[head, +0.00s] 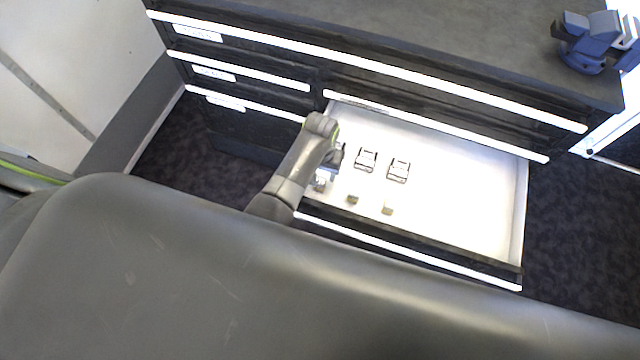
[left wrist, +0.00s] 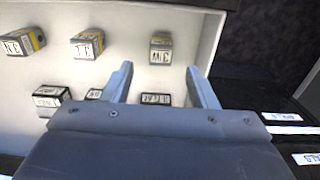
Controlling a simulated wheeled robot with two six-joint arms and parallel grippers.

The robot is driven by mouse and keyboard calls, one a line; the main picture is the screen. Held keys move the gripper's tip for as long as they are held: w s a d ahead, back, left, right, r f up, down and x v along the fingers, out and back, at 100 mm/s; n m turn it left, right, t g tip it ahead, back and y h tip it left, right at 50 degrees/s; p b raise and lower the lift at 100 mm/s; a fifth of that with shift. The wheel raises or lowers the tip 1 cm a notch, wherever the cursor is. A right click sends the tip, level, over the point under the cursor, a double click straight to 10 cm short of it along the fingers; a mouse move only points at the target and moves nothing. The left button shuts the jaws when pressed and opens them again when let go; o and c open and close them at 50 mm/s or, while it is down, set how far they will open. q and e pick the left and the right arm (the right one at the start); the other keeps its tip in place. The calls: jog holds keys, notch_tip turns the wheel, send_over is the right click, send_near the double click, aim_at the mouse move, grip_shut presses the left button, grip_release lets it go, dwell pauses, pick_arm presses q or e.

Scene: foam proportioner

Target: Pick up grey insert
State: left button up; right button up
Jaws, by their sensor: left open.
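Several small labelled blocks lie in the open white drawer. In the left wrist view, one row has a grey block with yellow edging (left wrist: 160,48) and two grey-and-yellow blocks (left wrist: 87,44) (left wrist: 24,42). A second row has darker blocks (left wrist: 52,102), partly hidden by my gripper. I cannot tell for sure which one is the grey insert. My left gripper (left wrist: 160,70) is open and empty; its fingertips point toward the block with yellow edging, apart from it. In the head view my left gripper (head: 328,172) hangs over the drawer's left part and hides some of it.
The drawer (head: 455,200) has raised walls and a dark front edge. Two black-and-white pieces (head: 366,158) (head: 398,169) and two small blocks (head: 352,199) (head: 387,209) lie right of the gripper. The drawer's right part is clear. A blue device (head: 590,42) stands on the countertop.

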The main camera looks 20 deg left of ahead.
aim_at(319, 182)
pick_arm(q)
jog(key=shift+s+a+f+b, duration=0.15)
jog(key=shift+f+b, duration=0.1)
jog(key=shift+f, duration=1.55)
jog(key=shift+s+d+f+b, duration=0.1)
jog(key=shift+f+b, duration=0.15)
jog(key=shift+f, duration=1.55)
jog(key=c, duration=1.1)
